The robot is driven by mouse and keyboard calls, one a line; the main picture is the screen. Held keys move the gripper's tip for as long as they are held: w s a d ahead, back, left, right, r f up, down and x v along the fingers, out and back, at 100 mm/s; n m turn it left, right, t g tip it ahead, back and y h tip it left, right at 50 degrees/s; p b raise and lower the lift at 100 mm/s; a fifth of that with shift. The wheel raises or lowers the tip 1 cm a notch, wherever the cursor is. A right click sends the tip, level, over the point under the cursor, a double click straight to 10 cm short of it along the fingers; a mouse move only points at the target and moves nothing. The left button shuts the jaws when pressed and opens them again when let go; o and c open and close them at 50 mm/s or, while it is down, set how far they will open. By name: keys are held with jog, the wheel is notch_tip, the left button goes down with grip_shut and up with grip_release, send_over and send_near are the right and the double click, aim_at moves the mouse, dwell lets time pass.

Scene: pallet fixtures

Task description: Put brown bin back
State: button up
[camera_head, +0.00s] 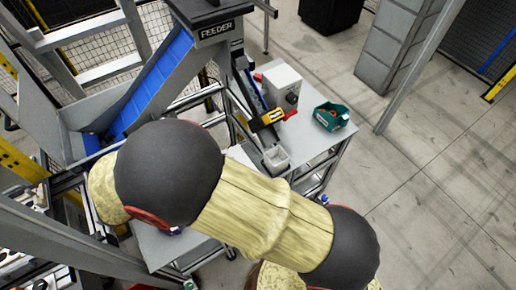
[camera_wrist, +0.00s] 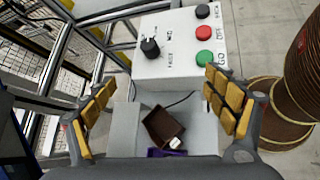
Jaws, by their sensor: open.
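A small brown bin (camera_wrist: 160,128) shows in the wrist view, tilted, with a dark open inside. It appears to sit inside a pale grey open container (camera_wrist: 126,128). A small white piece (camera_wrist: 175,143) lies at its lower right corner, and a purple piece (camera_wrist: 165,153) shows just below it. My gripper (camera_wrist: 160,98) is open, with yellow-padded fingers wide apart on the left and right of the picture. The brown bin lies in the gap between them in the picture, and no finger touches it. In the head view I cannot make out my gripper or the brown bin.
A white control box (camera_wrist: 175,45) with a black knob and several buttons stands just beyond the pale container. In the head view, a grey table (camera_head: 312,142) holds a green bin (camera_head: 331,116) and a pale bin (camera_head: 276,158). A blue-belted feeder (camera_head: 150,85) stands left.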

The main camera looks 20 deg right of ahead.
jog(key=d+r+m+g+y, duration=0.25)
jog(key=d+r+m, duration=0.45)
jog(key=d+r, duration=0.4)
jog(key=s+d+r+m+t+y, duration=0.2)
jog(key=s+d+r+m+y, duration=0.3)
jog(key=s+d+r+m, duration=0.8)
jog(key=shift+s+d+r+m+y, duration=0.35)
jog(key=shift+s+d+r, duration=0.25)
jog(key=shift+s, duration=0.45)
jog(key=shift+t, duration=0.25)
